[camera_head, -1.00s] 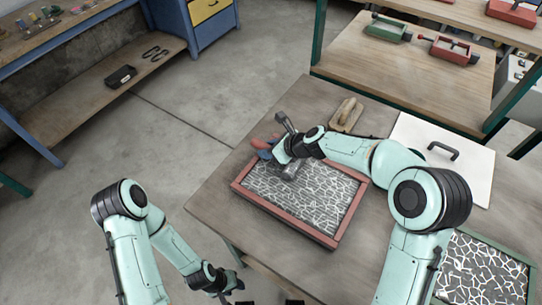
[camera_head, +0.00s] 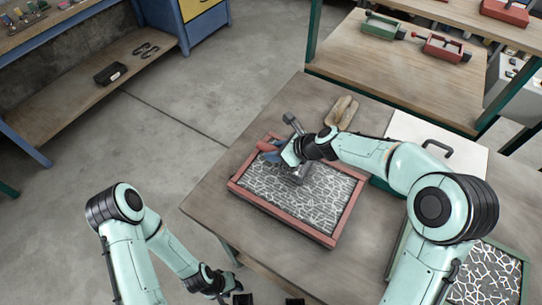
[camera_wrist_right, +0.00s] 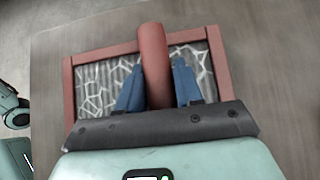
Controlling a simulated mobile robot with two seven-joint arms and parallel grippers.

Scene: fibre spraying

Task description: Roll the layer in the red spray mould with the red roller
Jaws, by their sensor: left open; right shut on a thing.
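The red spray mould (camera_head: 244,193) lies on the table, with a grey-and-white web-like layer (camera_head: 305,200) inside it. My right gripper (camera_head: 271,151) is over the mould's far left part, its blue fingers shut on the red handle of the roller. In the right wrist view the red handle (camera_wrist_right: 153,65) stands between the two blue fingers (camera_wrist_right: 158,88), above the layer. My left gripper (camera_head: 229,284) is open and empty, low beside the table's near left edge.
A green mould (camera_head: 521,272) with a similar layer sits at the lower right, partly behind my right arm. A white lid (camera_head: 470,160) with a black handle and a wooden tool (camera_head: 343,112) lie behind. Bare table (camera_head: 220,178) shows left of the red mould.

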